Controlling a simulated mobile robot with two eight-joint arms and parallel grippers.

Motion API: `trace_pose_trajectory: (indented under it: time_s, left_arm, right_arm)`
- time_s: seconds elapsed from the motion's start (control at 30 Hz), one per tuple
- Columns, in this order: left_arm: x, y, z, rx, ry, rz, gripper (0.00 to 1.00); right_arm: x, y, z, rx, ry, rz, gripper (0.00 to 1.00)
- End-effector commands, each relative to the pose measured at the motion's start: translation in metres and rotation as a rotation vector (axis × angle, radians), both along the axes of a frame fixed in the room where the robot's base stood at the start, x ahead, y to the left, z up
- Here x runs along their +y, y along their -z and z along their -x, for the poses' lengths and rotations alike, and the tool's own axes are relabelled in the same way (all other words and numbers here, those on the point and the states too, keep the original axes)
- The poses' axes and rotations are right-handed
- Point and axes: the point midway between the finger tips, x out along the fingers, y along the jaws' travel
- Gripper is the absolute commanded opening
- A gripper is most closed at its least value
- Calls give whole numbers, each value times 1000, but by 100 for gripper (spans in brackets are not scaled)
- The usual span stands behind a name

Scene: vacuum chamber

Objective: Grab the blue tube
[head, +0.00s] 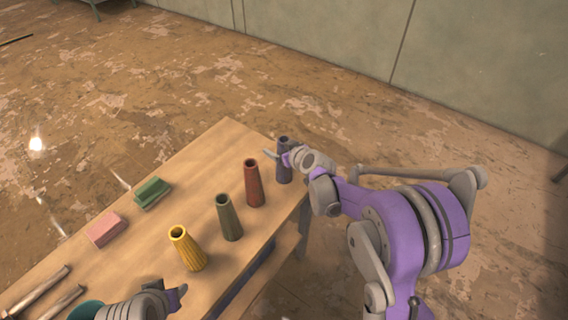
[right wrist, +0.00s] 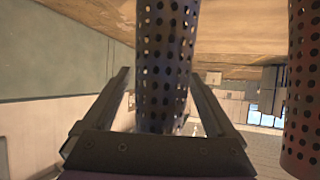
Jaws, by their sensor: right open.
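The blue tube (head: 284,173) stands upright near the table's far right corner, last in a row of tapered tubes. My right gripper (head: 279,154) is at its upper part. In the right wrist view the dark blue, perforated tube (right wrist: 165,60) lies between the two spread fingers of the open right gripper (right wrist: 160,82). A gap shows beside the tube on each side; contact is not visible. My left gripper (head: 172,294) is low in the head view, near the yellow tube, and its fingers are too unclear to tell open from shut.
A red tube (head: 253,184) stands close beside the blue one and also shows in the right wrist view (right wrist: 304,90). A green tube (head: 229,218) and a yellow tube (head: 188,249) follow. Pink (head: 105,230) and green (head: 152,192) blocks lie left on the wooden table (head: 215,150).

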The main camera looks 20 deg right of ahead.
Motion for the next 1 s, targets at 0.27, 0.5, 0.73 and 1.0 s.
trace_pose_trajectory:
  time_s: [0.27,0.5,0.73,1.0]
  left_arm:
    - [0,0,0,0,0,0,50]
    - [0,0,0,0,0,0,50]
    - [0,0,0,0,0,0,50]
    - [0,0,0,0,0,0,50]
  right_arm:
    - [0,0,0,0,0,0,72]
    - [0,0,0,0,0,0,28]
    - [0,0,1,0,0,0,0]
    - [0,-1,1,0,0,0,0]
